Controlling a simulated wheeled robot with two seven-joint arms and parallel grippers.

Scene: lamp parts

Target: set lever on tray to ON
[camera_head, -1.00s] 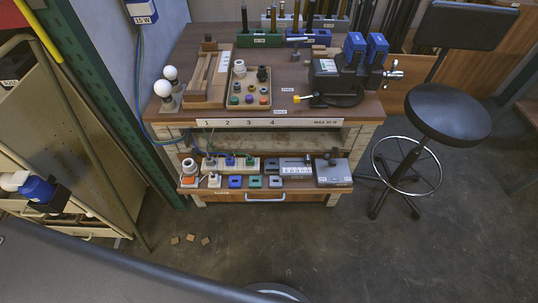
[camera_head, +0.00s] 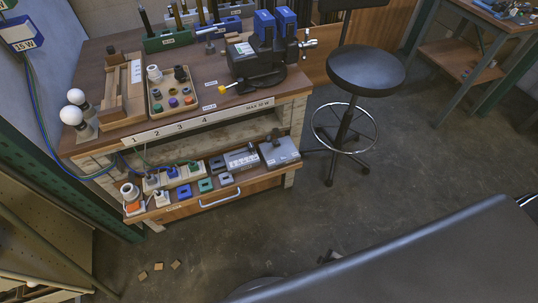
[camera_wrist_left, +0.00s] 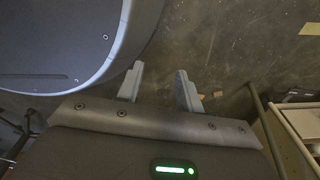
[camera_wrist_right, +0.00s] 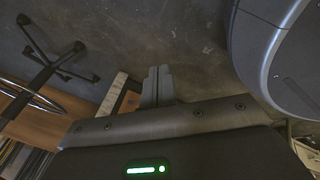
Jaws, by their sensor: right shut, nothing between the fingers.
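A grey box (camera_head: 281,151) with a small dark lever (camera_head: 276,135) on top sits at the right end of the pulled-out lower tray (camera_head: 236,193) of the workbench. The lever is too small to read its setting. My left gripper (camera_wrist_left: 158,88) shows only in the left wrist view; its fingers are apart and empty above the floor. My right gripper (camera_wrist_right: 158,86) shows only in the right wrist view; its fingers are together with nothing between them. Neither gripper is near the box or shows in the head view.
The tray also holds a labelled grey block (camera_head: 241,160), several coloured blocks and sockets. Above it, the bench top (camera_head: 206,73) carries a blue-jawed vise (camera_head: 262,60), bulbs and a parts tray. A black stool (camera_head: 366,71) stands to the right. Open floor lies before the bench.

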